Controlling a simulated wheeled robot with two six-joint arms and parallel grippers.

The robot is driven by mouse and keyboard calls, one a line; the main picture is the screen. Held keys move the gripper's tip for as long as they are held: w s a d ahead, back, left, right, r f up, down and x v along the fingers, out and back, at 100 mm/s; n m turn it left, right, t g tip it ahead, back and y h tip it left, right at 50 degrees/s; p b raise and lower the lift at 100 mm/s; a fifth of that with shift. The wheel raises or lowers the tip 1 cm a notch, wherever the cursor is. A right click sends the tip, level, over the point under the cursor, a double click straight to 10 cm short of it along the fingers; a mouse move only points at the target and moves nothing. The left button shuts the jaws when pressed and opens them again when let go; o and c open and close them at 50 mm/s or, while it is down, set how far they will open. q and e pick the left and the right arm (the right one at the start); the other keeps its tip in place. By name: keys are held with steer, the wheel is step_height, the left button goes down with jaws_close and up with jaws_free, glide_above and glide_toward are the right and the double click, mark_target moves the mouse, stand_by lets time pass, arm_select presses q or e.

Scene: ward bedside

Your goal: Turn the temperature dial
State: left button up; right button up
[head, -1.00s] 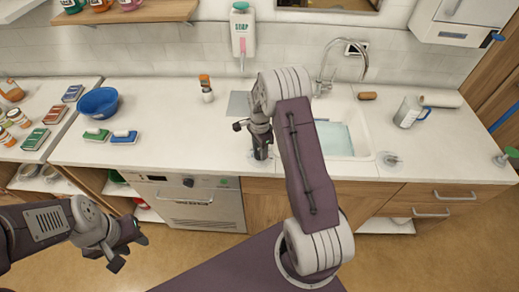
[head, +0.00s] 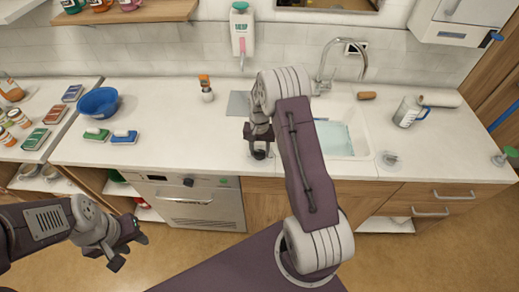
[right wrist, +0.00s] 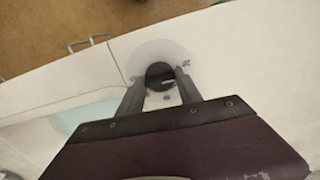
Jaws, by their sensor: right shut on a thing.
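The temperature dial (right wrist: 160,72) is a dark round knob on a pale round plate (right wrist: 146,53) with small marks, set in the white counter near its front edge. In the right wrist view it sits between the two fingers of my right gripper (right wrist: 160,88), which is shut on it. In the head view my right gripper (head: 259,153) points down at the counter left of the sink and mostly hides the dial. My left gripper (head: 128,249) is open and empty, in front of the cabinets and below counter height.
The sink (head: 340,139) with its tap (head: 345,60) lies right of my right gripper. A second round fitting (head: 390,159) and a clear jug (head: 408,112) stand further right. The counter between is clear.

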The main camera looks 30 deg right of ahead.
mark_target(260, 151)
steer(key=shift+w+d+r+n, duration=0.1)
steer(key=shift+w+n, duration=0.05)
steer(key=shift+n, duration=1.35)
steer(key=o, duration=1.1)
steer(key=shift+o, duration=1.4)
step_height(260, 151, up, 9)
steer(key=b, duration=0.1)
